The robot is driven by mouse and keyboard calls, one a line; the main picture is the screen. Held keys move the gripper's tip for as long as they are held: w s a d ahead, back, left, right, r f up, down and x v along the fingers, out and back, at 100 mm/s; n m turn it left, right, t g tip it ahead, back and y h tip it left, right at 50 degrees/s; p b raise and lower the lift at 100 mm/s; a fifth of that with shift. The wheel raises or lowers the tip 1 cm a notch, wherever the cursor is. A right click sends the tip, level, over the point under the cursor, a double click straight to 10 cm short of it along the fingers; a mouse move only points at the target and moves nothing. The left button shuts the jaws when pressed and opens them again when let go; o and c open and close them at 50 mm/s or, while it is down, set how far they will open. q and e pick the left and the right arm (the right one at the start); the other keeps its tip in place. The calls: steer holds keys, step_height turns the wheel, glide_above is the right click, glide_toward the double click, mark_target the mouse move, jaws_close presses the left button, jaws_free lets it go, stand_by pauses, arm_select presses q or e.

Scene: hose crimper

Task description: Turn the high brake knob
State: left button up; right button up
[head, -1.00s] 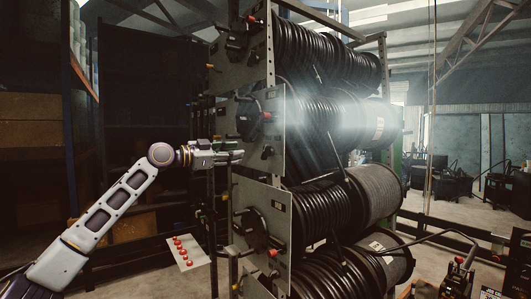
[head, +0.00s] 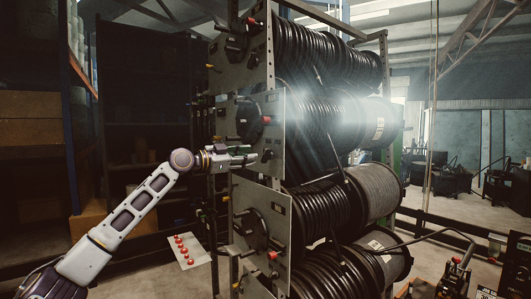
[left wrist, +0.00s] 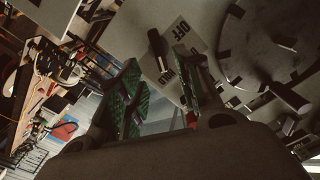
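A small black knob (left wrist: 157,43) on a grey panel shows in the left wrist view, with a white label (left wrist: 180,52) reading OFF and HOLD beside it. In the head view the black knob (head: 267,155) sits low on the upper-middle reel panel, below a round black hub. My left gripper (head: 248,158) is just left of the knob, pointing at it. In the left wrist view, the green-padded fingers of my left gripper (left wrist: 160,70) are apart, with the knob in line with the gap. Contact is not visible. My right gripper is not in view.
The hub with spoke-like handles (left wrist: 270,50) is close to the right finger. More reel panels (head: 262,220) with red-tipped handles stand below and above. Hose reels (head: 310,130) fill the rack's right side. A plate with red buttons (head: 187,250) is below my arm.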

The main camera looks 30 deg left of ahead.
mark_target(264, 154)
arm_select(q)
steer(key=shift+p+x, duration=0.55)
steer(key=shift+x, duration=0.7)
steer(key=p+x, duration=0.2)
steer(key=x, duration=0.2)
steer(key=shift+r, duration=0.15)
steer(key=shift+p+x, duration=0.3)
steer(key=shift+x, duration=0.7)
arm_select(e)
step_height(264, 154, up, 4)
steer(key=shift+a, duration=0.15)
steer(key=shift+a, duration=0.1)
arm_select(q)
steer(key=c, duration=0.7)
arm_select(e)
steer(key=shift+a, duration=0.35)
